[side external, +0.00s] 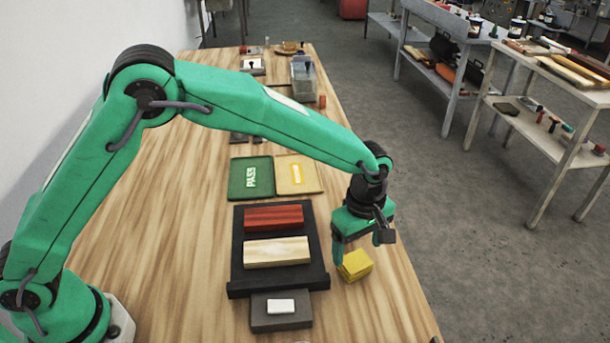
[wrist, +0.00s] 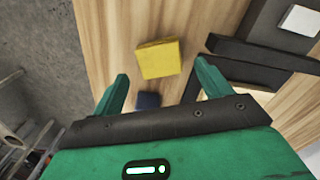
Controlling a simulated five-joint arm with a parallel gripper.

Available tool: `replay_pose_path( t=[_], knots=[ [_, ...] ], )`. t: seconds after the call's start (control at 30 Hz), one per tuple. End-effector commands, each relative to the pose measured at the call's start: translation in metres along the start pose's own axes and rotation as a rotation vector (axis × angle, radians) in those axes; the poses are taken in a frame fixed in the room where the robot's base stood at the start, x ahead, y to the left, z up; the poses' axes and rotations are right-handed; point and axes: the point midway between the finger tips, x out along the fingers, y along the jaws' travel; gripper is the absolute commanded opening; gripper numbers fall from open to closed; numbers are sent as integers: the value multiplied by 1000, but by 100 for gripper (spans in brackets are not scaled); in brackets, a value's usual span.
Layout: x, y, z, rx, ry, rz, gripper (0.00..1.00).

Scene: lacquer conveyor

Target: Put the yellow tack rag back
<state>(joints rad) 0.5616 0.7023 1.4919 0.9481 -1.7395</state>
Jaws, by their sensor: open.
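The yellow tack rag (side external: 356,264) is a folded square pad lying on the wooden table, right of the black conveyor bed. It also shows in the wrist view (wrist: 158,59), just beyond my fingertips. My gripper (side external: 354,250) points down over the rag's near area with its fingers apart. In the wrist view my gripper (wrist: 162,70) is open, with nothing held between its fingers. A small dark blue piece (wrist: 148,101) shows between the fingers in the wrist view; my gripper's body partly hides it. I cannot tell what it is.
The black bed (side external: 238,285) holds a red block (side external: 274,217) and a pale wood block (side external: 277,252). A grey block (side external: 262,318) with a white piece sits in front. A green PASS tray (side external: 236,184) and a yellow tray (side external: 312,184) lie behind. The table's right edge is close.

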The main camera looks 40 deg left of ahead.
Motion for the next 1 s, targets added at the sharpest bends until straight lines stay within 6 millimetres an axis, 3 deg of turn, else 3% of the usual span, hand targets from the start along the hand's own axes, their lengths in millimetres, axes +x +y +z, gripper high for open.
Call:
replay_pose_path(
  t=[0.3, 0.5, 1.0],
  knots=[
    [-54, 1, 0, 0, -1, 4, 77],
    [-76, 1, 0, 0, 0, 2, 77],
    [-86, 0, 0, 0, 0, 0, 77]
  ],
)
